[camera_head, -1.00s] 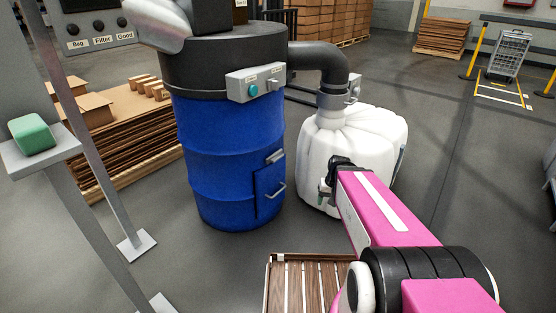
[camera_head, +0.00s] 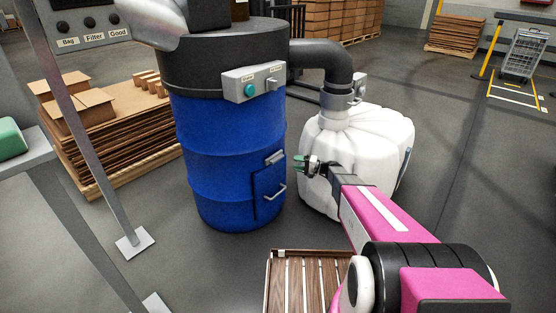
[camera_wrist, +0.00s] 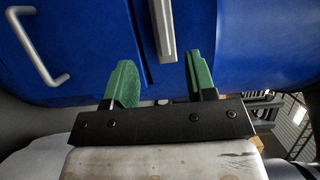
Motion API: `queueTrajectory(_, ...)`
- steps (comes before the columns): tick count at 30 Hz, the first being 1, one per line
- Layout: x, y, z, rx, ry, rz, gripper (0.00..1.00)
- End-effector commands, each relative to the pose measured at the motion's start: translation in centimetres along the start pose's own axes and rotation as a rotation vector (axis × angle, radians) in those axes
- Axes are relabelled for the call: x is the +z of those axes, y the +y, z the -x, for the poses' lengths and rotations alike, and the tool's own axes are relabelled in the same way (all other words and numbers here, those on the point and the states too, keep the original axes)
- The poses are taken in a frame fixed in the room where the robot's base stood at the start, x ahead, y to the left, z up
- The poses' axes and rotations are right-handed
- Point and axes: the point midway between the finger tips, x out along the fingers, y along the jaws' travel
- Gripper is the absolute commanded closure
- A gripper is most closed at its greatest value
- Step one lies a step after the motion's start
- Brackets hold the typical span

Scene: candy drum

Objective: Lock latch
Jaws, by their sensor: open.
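The blue drum (camera_head: 228,150) stands upright with a small door (camera_head: 264,197) low on its right side. The grey latch (camera_head: 275,157) sits at the door's top edge, and a bent grey handle (camera_head: 276,191) is below it. My gripper (camera_head: 302,166) is just right of the latch, with green fingertips pointing left at the drum. In the wrist view my gripper (camera_wrist: 160,70) is open and empty. The latch bar (camera_wrist: 163,30) appears there between the finger lines, ahead of the tips, with no contact visible. The handle (camera_wrist: 40,50) is at upper left.
A white bulging bag (camera_head: 355,150) stands right behind my gripper, joined to the drum by a black pipe (camera_head: 335,60). A slatted wooden platform (camera_head: 305,285) lies in front. A grey stand (camera_head: 85,220) is at left. Floor between drum and platform is clear.

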Motion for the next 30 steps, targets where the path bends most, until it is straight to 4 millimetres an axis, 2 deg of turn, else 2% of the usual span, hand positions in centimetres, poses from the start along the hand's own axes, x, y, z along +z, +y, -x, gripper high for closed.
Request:
queueTrajectory(5,-0.3,0.0,-1.1,-0.017,0.006,-0.001,0.49)
queueTrajectory(15,-0.3,-0.1,-6.8,-0.015,0.005,-0.001,0.49)
queueTrajectory(21,-0.3,-0.1,-9.5,-0.013,0.005,-0.001,0.49)
queueTrajectory(30,-0.3,-0.1,-10.8,-0.013,0.007,-0.002,0.49)
